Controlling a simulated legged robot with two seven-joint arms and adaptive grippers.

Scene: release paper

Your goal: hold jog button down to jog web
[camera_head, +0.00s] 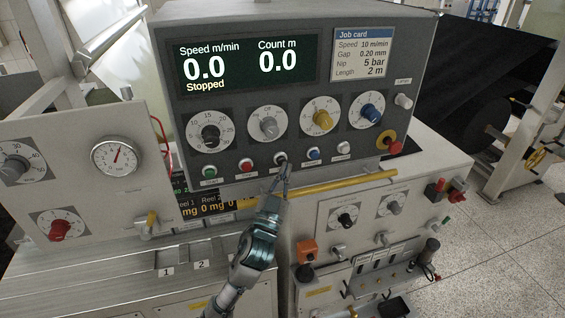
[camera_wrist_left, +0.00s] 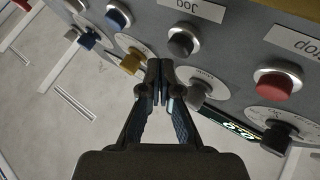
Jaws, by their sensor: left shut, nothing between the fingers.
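The jog button (camera_head: 280,158) is in the lower row of the grey control panel (camera_head: 215,120), between a red and a blue button. In the left wrist view it is a dark round button (camera_wrist_left: 181,43) in a silver ring, beside an upside-down "Jog" label (camera_wrist_left: 192,8). My left gripper (camera_head: 284,168) is shut and empty, its fingertips just in front of the jog button. In the left wrist view its fingertips (camera_wrist_left: 160,68) appear beside the button; I cannot tell whether they touch it. The display (camera_head: 245,65) reads 0.0 m/min, 0.0 m and "Stopped". My right gripper is not in view.
A green start button (camera_head: 209,172), a red stop button (camera_head: 246,165) and a blue button (camera_head: 313,153) share the row. Knobs sit above. A yellow bar (camera_head: 345,184) runs below the panel, close to my left gripper.

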